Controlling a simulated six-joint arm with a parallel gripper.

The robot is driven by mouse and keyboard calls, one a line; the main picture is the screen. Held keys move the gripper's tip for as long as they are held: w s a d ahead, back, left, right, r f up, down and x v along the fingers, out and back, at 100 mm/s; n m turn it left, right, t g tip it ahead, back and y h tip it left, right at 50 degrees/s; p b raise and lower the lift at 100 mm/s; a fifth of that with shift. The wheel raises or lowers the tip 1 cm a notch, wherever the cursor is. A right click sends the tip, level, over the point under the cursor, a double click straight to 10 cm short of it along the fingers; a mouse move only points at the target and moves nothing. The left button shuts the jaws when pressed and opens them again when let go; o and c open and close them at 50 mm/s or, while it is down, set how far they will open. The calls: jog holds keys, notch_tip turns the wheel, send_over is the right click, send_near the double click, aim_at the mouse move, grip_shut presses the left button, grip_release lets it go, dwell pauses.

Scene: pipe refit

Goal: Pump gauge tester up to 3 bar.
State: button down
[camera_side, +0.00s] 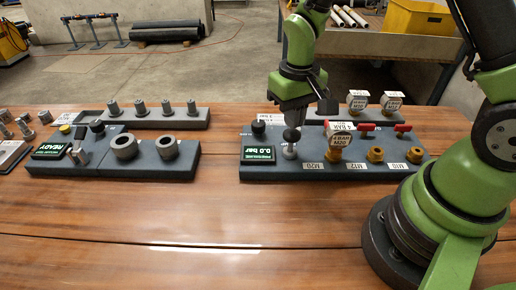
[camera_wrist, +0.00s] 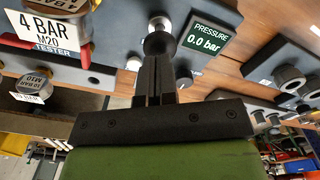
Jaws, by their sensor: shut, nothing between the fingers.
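The gauge tester (camera_side: 310,174) is a dark grey block at the right of the bench. Its display (camera_side: 257,155) reads 0.0 bar; it also shows in the wrist view (camera_wrist: 207,35). A black round knob on a pale stem, the pump handle (camera_side: 291,135), stands beside the display, and it also shows in the wrist view (camera_wrist: 160,42). A gauge (camera_side: 340,140) tagged 4 BAR M20 sits on the M20 port. My gripper (camera_side: 293,122) points down right above the pump knob, shut and empty. Its fingertips (camera_wrist: 157,60) are close to the knob; I cannot tell whether they touch.
Another black knob (camera_side: 258,131) stands behind the display. Brass ports (camera_side: 376,154) with red levers (camera_side: 403,127) are to the right. Gauges (camera_side: 391,101) stand on a rack behind. A second grey block (camera_side: 155,165) with a READY display is at left. The front bench is clear.

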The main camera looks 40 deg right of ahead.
aim_at(292, 132)
jog(key=shift+f, duration=1.9)
jog(key=shift+r, duration=1.65)
jog(key=shift+f, duration=1.6)
jog(key=shift+r, duration=1.6)
jog(key=shift+f, duration=0.1)
